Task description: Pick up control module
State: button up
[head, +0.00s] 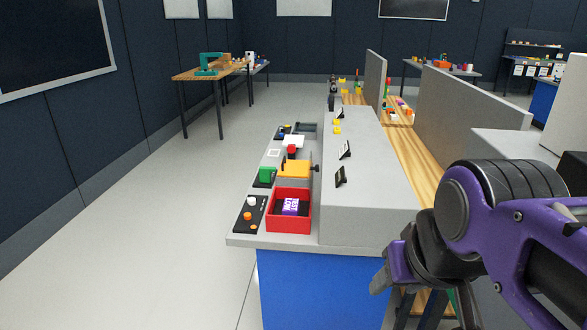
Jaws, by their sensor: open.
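No part carries a readable "control module" name, so I cannot tell for sure which it is. A small dark block with a purple label (290,206) lies inside a red open tray (273,221) at the near end of the grey bench. Left of the tray is a black panel with white and orange knobs (250,214). My gripper (384,280) is at the lower right, in front of the bench's near right side and apart from these things. It is open; its fingers are seen only partly, and nothing shows between them.
Behind the tray on the bench (239,240) are a yellow block (294,168) with a dark handle and a green block (266,175). A raised grey housing (367,205) borders the tray on the right. Open floor (150,220) lies to the left.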

aim_at(291, 207)
jog(key=i+j+z, duration=0.25)
jog(key=j, duration=0.15)
jog(key=i+j+z, duration=0.25)
jog(key=j, duration=0.2)
jog(key=j+z, duration=0.3)
jog(key=j, duration=0.15)
jog(key=i+j+z, duration=0.1)
jog(key=j+z, duration=0.15)
jog(key=j, duration=0.3)
jog(key=j+z, duration=0.25)
jog(key=j, duration=0.25)
